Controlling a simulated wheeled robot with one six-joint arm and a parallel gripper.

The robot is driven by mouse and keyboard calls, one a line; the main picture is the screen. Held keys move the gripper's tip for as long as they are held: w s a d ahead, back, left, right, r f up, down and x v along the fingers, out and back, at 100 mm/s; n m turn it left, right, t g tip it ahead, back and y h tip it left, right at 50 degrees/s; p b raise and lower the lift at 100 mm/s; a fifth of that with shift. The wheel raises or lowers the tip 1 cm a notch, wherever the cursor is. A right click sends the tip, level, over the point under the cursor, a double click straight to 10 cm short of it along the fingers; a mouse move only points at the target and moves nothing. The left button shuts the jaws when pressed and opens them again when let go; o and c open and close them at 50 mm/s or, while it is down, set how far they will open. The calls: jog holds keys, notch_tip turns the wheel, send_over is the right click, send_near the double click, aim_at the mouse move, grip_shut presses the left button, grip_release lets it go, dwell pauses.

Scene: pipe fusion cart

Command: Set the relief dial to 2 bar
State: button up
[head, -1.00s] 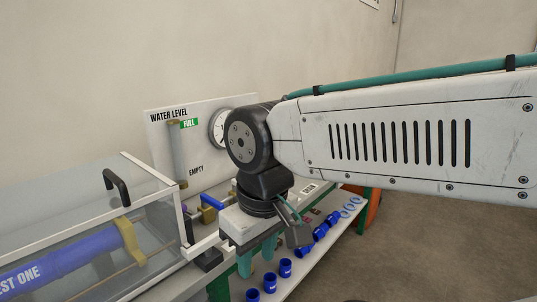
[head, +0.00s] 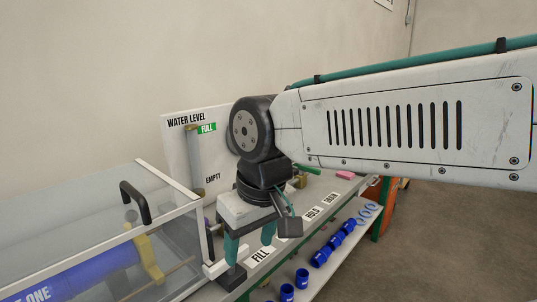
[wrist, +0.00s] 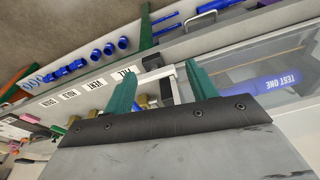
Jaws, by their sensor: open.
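I cannot make out the relief dial in either view; my arm covers part of the bench in the head view. My gripper (head: 250,242) is open and empty, fingers pointing down at the bench by the FILL label (head: 260,256). In the wrist view, its two green fingers (wrist: 160,76) stand apart with nothing between them. Brass fittings (wrist: 146,101) show beside the left finger. The white water level board (head: 178,150) stands behind my wrist, partly hidden.
A clear-walled tank (head: 60,220) with a black handle and a blue pipe (head: 75,272) stands left of my gripper. HOLD (head: 312,214) and DRAIN (head: 330,198) labels line the bench edge. Blue fittings (head: 320,257) sit on the lower shelf. Open floor lies to the right.

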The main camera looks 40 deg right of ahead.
jog(key=w+d+r+m+t+y, duration=0.15)
jog(key=w+r+m, duration=0.25)
jog(key=w, duration=0.7)
jog(key=w+d+m+t+y, duration=0.1)
jog(key=w+d+m, duration=0.6)
jog(key=w, duration=0.3)
jog(key=w+d+m+t+y, duration=0.2)
jog(key=w+d+m, duration=0.5)
jog(key=w, duration=0.3)
jog(key=w+d+f+m+t+h, duration=0.15)
jog(key=d+f+m, duration=0.35)
jog(key=d, duration=0.7)
jog(key=w+d+f+m+t, duration=0.3)
jog(key=d+m, duration=0.4)
jog(key=d, duration=0.5)
jog(key=w+d+f+m+t+h, duration=0.15)
jog(key=d+f+m, duration=0.4)
jog(key=d, duration=0.65)
jog(key=d+r+x, duration=0.1)
jog(key=x, duration=0.6)
jog(key=shift+w+a, duration=0.25)
jog(key=shift+w, duration=0.4)
jog(key=shift+t+y, duration=0.25)
jog(key=c, duration=1)
